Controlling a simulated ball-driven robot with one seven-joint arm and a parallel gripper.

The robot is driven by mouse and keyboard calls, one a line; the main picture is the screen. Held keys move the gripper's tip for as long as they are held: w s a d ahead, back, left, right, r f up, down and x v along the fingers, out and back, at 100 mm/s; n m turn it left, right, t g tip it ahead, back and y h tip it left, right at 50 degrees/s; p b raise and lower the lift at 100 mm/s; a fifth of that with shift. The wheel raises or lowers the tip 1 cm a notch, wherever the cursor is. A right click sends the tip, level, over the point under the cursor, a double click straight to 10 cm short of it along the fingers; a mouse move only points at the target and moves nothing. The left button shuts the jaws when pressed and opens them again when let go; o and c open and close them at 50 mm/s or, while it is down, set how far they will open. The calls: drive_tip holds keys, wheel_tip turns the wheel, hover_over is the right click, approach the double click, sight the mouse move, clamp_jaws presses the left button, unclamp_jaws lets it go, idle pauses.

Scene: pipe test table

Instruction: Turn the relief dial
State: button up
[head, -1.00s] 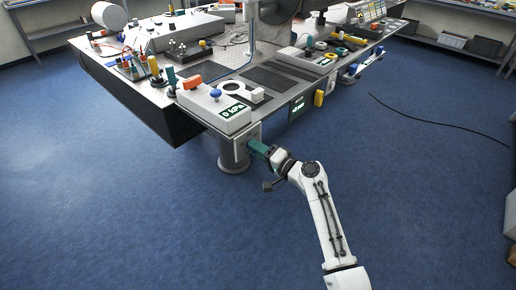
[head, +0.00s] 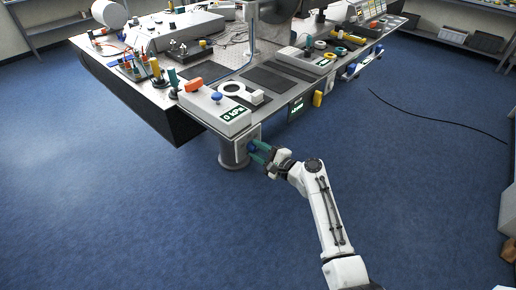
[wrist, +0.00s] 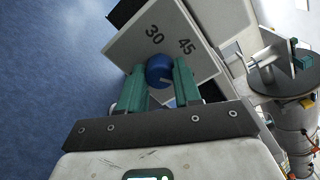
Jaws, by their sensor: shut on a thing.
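The relief dial is a round blue knob (wrist: 157,67) with a pale line on its face. It sits on a pale plate (wrist: 128,45) marked 30 and 45. In the head view the plate (head: 240,146) hangs at the table's near corner. My gripper (wrist: 160,77) has one green finger on each side of the dial and is shut on it. The fingers hide part of the dial's sides.
Above the plate, a grey box (head: 203,105) on the table carries a green display (head: 233,113) reading 0 kPa. A second lit display (head: 296,108) and a yellow part (head: 317,98) are on the table's front edge. The blue floor around my arm is clear.

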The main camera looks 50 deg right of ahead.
drive_tip(key=shift+f+m, duration=0.1)
drive_tip(key=shift+m, duration=0.4)
drive_tip(key=o, duration=1)
drive_tip(key=shift+o, duration=0.2)
drive_tip(key=s, duration=1)
drive_tip(key=shift+s+d+b, duration=0.25)
drive_tip(key=shift+s+b, duration=0.1)
drive_tip(key=shift+s, duration=0.05)
